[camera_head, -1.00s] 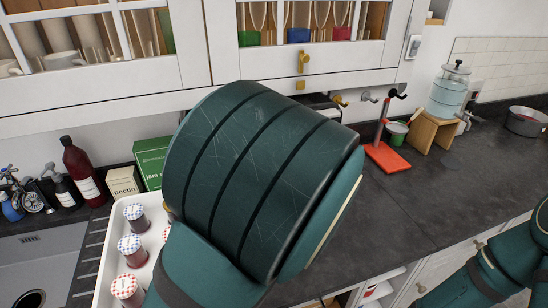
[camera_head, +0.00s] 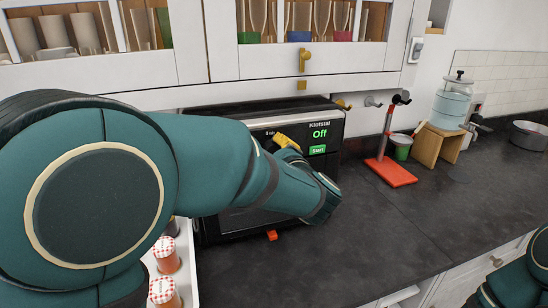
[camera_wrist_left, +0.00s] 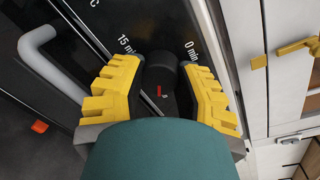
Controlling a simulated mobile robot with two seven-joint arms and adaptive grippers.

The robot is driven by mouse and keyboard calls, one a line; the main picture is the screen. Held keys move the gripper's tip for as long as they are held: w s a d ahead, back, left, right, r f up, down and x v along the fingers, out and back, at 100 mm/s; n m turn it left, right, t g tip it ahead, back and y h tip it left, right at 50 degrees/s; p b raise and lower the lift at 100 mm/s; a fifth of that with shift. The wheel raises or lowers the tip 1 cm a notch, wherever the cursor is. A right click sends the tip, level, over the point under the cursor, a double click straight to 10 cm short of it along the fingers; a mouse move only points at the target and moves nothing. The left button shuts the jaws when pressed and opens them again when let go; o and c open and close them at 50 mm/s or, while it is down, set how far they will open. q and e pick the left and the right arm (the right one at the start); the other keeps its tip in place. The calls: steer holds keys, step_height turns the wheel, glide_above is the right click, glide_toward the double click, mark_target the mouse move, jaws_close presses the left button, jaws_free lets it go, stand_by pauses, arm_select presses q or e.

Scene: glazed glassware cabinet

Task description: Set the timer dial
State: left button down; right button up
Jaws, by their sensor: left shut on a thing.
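The timer dial (camera_wrist_left: 161,74) is a black knob on the dark oven panel, with a small red mark near it and the printed labels "15 min" and "0 min" in the left wrist view. My left gripper (camera_wrist_left: 159,68) has its yellow fingers on either side of the dial, shut on it. In the head view the black oven (camera_head: 228,221) stands on the counter, and a yellow finger of my left gripper (camera_head: 287,143) shows at its panel; my arm hides the dial there. The oven display (camera_head: 319,133) reads "Off" above a green "Start" button (camera_head: 317,149).
A grey oven handle (camera_wrist_left: 42,55) runs close to the left finger. A tray (camera_head: 186,270) of jars (camera_head: 166,256) is left of the oven. A red stand (camera_head: 390,171) is to its right, with clear counter between. White cabinets (camera_head: 300,82) hang above.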

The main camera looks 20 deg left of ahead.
arm_select(q)
steer(key=shift+r, duration=0.1)
stand_by(0.3)
steer(key=c, duration=0.5)
jaws_free()
steer(key=shift+c, duration=0.2)
steer(key=v, duration=1.2)
